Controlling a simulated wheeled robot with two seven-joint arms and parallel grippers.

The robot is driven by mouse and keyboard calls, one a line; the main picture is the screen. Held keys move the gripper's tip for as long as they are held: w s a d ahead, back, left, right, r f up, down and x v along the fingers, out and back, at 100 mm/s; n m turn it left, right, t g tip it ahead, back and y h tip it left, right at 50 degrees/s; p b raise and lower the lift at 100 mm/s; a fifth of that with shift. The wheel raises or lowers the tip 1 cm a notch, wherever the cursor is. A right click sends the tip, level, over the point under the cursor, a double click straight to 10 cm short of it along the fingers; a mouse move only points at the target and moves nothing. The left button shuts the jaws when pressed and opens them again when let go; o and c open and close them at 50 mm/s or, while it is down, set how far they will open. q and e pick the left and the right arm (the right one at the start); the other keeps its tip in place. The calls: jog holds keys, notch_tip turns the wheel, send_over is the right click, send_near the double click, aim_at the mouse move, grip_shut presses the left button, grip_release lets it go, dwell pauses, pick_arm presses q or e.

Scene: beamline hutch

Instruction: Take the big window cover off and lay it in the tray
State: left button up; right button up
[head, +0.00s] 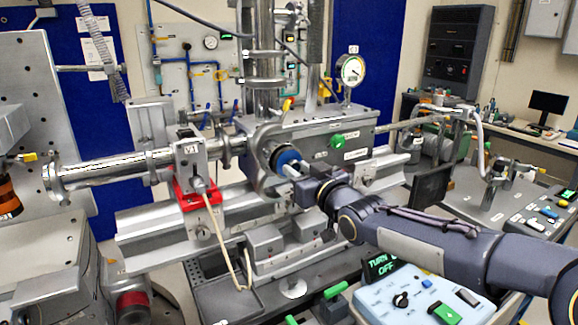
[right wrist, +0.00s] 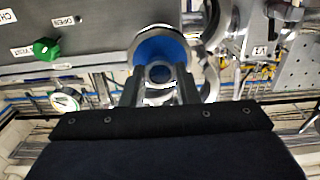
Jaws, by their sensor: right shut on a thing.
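The big window cover (head: 287,158) is a blue round cap on the metal flange at the front of the grey chamber. In the right wrist view the blue cover (right wrist: 150,49) sits inside the flange's metal ring, with a round knob at its middle. My right gripper (head: 297,172) reaches in from the right, and its fingers (right wrist: 160,82) are shut on the cover's knob. The cover appears still seated in the flange. A dark, shallow tray-like surface (head: 222,300) lies below the rail; I cannot tell for sure that it is the tray. My left gripper is not in view.
The grey chamber (head: 352,128) has a green knob and a gauge above. A metal tube (head: 105,172) and a red-based valve (head: 197,195) stand to the left of the flange, with a pale hose hanging down. A control box (head: 415,295) stands below my right arm.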

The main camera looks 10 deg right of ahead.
aim_at(295, 168)
jog(key=shift+b+v, duration=0.5)
jog(key=shift+v, duration=0.55)
jog(key=shift+b+v, duration=0.4)
jog(key=shift+v, duration=1.95)
